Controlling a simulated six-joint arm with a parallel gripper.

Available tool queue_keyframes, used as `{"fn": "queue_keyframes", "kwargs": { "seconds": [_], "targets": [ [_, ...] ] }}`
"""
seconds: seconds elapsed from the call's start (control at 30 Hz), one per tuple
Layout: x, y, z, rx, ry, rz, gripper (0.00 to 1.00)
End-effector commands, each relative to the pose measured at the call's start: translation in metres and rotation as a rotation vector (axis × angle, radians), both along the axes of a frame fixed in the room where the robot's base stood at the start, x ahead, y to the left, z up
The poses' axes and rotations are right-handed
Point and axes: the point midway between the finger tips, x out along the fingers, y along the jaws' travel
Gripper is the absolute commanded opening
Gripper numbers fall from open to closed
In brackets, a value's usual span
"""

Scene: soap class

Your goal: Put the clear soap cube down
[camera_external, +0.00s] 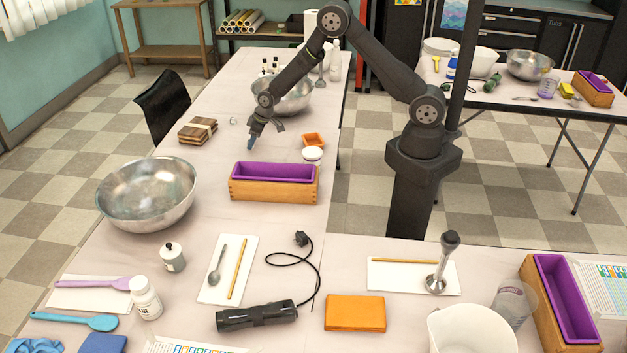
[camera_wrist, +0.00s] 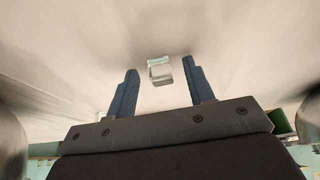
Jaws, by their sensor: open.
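The clear soap cube (camera_external: 233,121) is small and see-through, and it rests on the pale tabletop to the left of my gripper (camera_external: 266,131). In the wrist view, the cube (camera_wrist: 160,71) shows beyond and between the tips of my two blue fingers (camera_wrist: 160,80). The fingers are spread apart and empty, with visible gaps between them and the cube. Nothing hides the cube.
Stacked wooden slats (camera_external: 197,130) lie left of the cube. A steel bowl (camera_external: 283,98) stands behind my gripper. A large bowl (camera_external: 148,196) stands front left.

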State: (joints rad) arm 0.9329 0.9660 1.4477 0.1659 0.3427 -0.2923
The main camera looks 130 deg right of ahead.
Motion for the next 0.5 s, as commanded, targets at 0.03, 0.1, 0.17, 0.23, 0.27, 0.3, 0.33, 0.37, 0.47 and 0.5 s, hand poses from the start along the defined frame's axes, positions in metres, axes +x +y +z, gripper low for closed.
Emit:
{"fn": "queue_keyframes", "kwargs": {
  "seconds": [0.03,0.1,0.17,0.23,0.27,0.3,0.33,0.37,0.47,0.5],
  "targets": [
    [-0.0001,0.0001,0.0001,0.000,0.000,0.000,0.46],
    [-0.0001,0.0001,0.0001,0.000,0.000,0.000,0.32],
    [-0.0001,0.0001,0.0001,0.000,0.000,0.000,0.21],
    [-0.0002,0.0002,0.0001,0.001,0.001,0.000,0.07],
    [-0.0002,0.0002,0.0002,0.001,0.001,0.000,0.01],
    [-0.0002,0.0002,0.0002,0.001,0.001,0.000,0.01],
    [-0.0002,0.0002,0.0002,0.000,0.000,0.000,0.01],
    [-0.0002,0.0002,0.0002,0.001,0.001,0.000,0.00],
    [-0.0002,0.0002,0.0002,0.001,0.001,0.000,0.00],
    [-0.0002,0.0002,0.0004,0.000,0.000,0.000,0.00]
  ]
}}
